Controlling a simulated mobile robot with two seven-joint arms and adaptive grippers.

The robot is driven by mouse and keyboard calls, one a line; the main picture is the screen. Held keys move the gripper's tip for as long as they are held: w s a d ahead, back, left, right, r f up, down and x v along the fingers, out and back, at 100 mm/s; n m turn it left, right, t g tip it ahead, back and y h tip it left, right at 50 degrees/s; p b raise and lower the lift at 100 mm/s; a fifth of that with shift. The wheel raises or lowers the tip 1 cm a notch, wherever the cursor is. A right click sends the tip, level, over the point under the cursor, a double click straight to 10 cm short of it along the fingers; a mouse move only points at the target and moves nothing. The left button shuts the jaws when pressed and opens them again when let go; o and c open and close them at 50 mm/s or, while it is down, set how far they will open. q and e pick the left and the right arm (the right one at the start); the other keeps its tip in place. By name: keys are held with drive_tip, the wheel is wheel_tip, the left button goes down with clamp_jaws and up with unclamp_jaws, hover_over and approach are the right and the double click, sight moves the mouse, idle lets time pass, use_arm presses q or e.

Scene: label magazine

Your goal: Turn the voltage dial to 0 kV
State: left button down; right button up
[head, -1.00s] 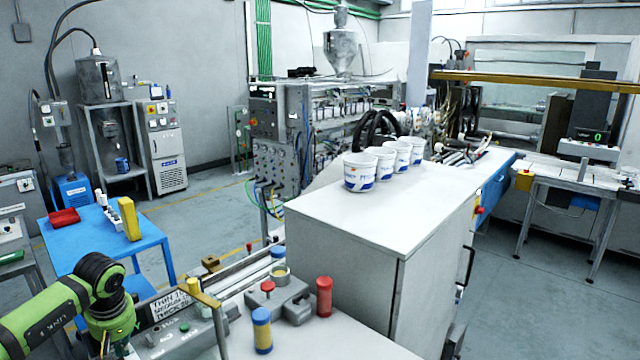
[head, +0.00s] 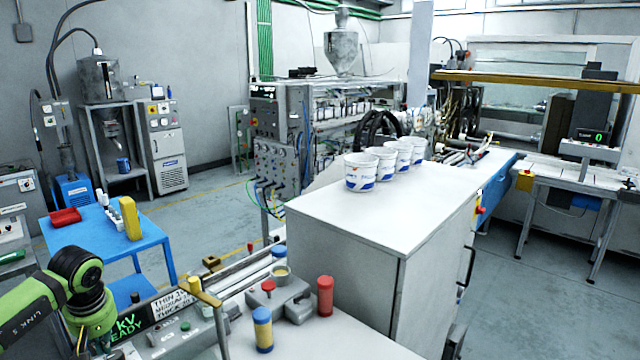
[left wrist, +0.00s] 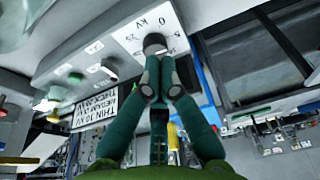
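The voltage dial (left wrist: 154,43) is a dark round knob on a pale panel (left wrist: 120,36) in the left wrist view. "0", "kV" and other printed marks stand around it, upside down. My left gripper (left wrist: 160,62) has its two green fingers nearly together, their tips right at the near side of the knob; whether they touch it I cannot tell. The dial's pointer cannot be made out. In the head view my left arm (head: 85,290) hides the dial and gripper. A display (head: 126,330) beside it shows green "kV READY"; its number is hidden. My right gripper is out of view.
A label plate (head: 172,303) stands behind the grey control box (head: 170,338). A yellow-and-blue cylinder (head: 262,330), a red cylinder (head: 325,296) and a grey block with a red knob (head: 268,286) stand to the right. A blue table (head: 85,246) is behind.

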sight(112, 359)
use_arm(q)
wheel_tip(112, 359, down, 6)
drive_tip(key=b, duration=0.3)
drive_tip(key=shift+r+b, duration=0.1)
drive_tip(key=shift+b, duration=0.2)
drive_tip(key=shift+w+r, duration=0.2)
idle(0.3)
drive_tip(key=shift+w+r, duration=0.1)
